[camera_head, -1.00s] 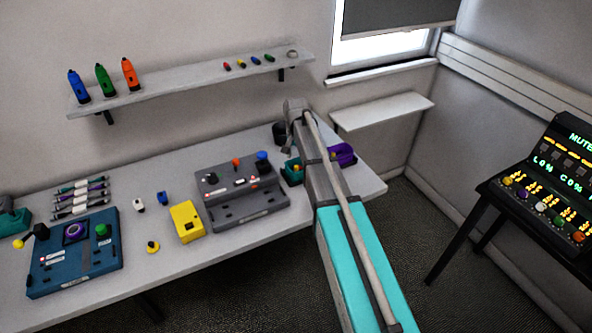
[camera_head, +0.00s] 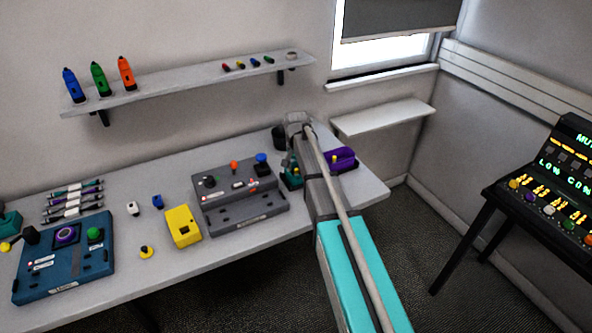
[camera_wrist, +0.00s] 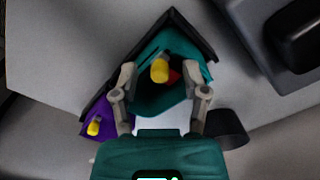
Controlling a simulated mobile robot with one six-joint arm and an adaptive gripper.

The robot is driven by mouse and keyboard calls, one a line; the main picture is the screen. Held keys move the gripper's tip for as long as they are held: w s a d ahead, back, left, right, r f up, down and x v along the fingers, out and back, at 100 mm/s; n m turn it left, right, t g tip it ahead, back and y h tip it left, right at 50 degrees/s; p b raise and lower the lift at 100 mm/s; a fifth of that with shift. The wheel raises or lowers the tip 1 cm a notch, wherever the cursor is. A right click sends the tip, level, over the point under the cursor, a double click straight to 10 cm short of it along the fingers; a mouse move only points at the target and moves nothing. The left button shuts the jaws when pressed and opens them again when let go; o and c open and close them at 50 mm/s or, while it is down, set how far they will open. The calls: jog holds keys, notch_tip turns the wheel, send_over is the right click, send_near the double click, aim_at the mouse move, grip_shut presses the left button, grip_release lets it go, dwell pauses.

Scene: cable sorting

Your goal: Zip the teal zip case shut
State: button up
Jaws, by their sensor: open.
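In the wrist view the teal zip case (camera_wrist: 190,50) lies below my gripper, dark along its outer edges, with its mouth open. A yellow knob (camera_wrist: 160,70) stands at the mouth, and a small red thing (camera_wrist: 174,76) shows beside it. My gripper (camera_wrist: 165,82) is open, with one finger either side of the knob; I cannot tell whether they touch the case. In the head view my arm hides much of the teal zip case (camera_head: 291,180) and my fingers. A purple case (camera_head: 342,159) with its own yellow knob sits close by; it also shows in the wrist view (camera_wrist: 95,116).
A grey console (camera_head: 240,195) stands left of the teal case, and a black cup (camera_head: 279,137) stands close behind. A yellow box (camera_head: 183,227) and blue console (camera_head: 65,256) are farther left. Another teal item (camera_head: 8,224) is at the left edge. A wall shelf (camera_head: 200,82) hangs above.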

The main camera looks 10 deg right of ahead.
grip_shut()
dwell(0.5)
